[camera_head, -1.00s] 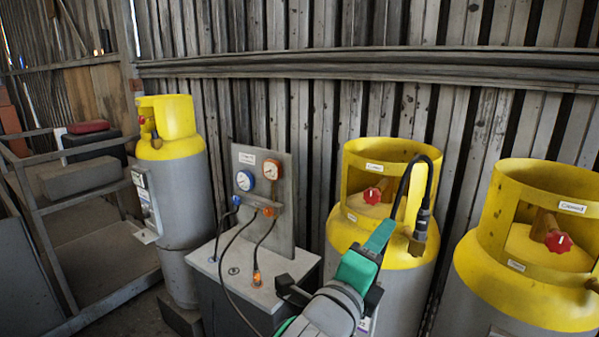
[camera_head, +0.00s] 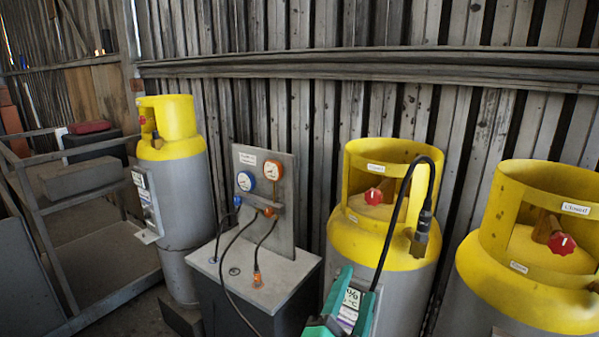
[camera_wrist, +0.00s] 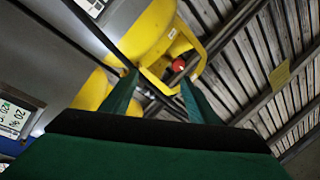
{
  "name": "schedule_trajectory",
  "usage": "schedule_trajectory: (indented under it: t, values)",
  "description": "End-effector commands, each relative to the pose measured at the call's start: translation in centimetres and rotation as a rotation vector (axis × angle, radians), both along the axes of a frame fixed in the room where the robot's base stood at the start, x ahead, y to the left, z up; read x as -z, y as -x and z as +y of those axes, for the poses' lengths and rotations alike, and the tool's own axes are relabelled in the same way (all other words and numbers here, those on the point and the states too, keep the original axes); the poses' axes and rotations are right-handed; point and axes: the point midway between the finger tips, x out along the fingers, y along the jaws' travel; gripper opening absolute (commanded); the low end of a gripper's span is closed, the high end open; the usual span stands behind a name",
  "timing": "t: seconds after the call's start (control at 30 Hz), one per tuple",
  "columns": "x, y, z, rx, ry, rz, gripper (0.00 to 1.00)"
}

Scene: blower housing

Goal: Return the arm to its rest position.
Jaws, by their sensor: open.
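My gripper (camera_head: 358,280) has green fingers and shows at the bottom edge of the head view, in front of the middle yellow-topped cylinder (camera_head: 398,288). The rest of my arm is out of that view. In the wrist view, the two green fingers of my gripper (camera_wrist: 158,82) stand apart with nothing between their tips. Beyond them are a yellow cylinder collar (camera_wrist: 205,50) and a red valve knob (camera_wrist: 179,65). The fingers look clear of the cylinder.
A black hose (camera_head: 393,220) loops from a connector (camera_head: 424,225) on the middle cylinder down behind my gripper. A gauge stand (camera_head: 265,205) is to the left, another cylinder (camera_head: 535,260) to the right. Plank walls (camera_head: 380,30) stand behind.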

Motion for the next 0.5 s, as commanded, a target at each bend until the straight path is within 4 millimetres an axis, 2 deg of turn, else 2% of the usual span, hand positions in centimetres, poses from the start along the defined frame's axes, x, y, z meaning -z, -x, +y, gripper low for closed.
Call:
schedule_trajectory:
  t: [0.03,0.27,0.5]
  values:
    - [1.7,0.4,0.2,-0.008,0.057,0.031,0.54]
    - [7.8,2.3,1.9,-0.072,0.285,0.134,0.54]
    - [14.5,5.9,3.5,-0.151,0.48,0.236,0.54]
